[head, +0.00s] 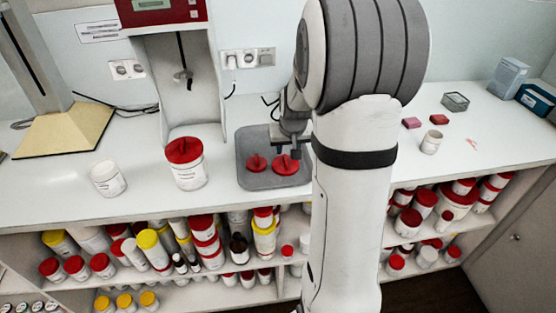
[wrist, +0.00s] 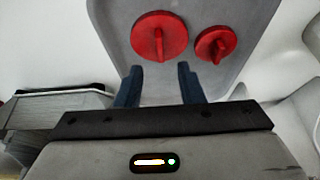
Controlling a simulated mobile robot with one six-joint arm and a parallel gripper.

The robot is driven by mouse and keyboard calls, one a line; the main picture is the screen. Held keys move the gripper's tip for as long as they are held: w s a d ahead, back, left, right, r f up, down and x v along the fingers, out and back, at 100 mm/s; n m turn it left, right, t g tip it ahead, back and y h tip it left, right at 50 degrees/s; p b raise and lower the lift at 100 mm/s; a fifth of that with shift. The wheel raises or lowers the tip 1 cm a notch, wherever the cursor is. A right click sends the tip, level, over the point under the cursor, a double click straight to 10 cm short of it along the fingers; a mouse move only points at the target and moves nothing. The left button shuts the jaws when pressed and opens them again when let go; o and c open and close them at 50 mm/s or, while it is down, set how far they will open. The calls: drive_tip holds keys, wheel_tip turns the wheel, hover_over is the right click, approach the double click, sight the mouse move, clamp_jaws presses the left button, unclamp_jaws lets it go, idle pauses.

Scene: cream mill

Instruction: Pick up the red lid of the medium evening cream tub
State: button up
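Two red lids with raised grip bars lie on a grey tray (head: 262,182). The larger lid (head: 286,165) is at right in the head view, and the smaller lid (head: 256,162) is to its left. In the wrist view the larger lid (wrist: 160,37) is at left of the smaller lid (wrist: 216,44). No label shows which one belongs to the medium evening cream tub. My gripper (wrist: 160,78) is open and empty, its dark fingers apart, with the larger lid ahead of them. In the head view it hangs over the tray, partly hidden by my arm.
A white tub with a red lid (head: 185,170) and an open white tub (head: 108,179) stand left of the tray. A small white tub (head: 431,142) stands at right, near pink and red blocks (head: 412,123). A dispensing machine (head: 170,70) rises behind. Shelves below hold many tubs.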

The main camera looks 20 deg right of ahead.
sight(285, 158)
drive_tip(key=shift+p+x, duration=0.75)
drive_tip(key=shift+x, duration=2.7)
drive_tip(key=shift+w+r, duration=0.1)
drive_tip(key=shift+w, duration=0.05)
drive_tip(key=shift+c, duration=0.2)
clamp_jaws()
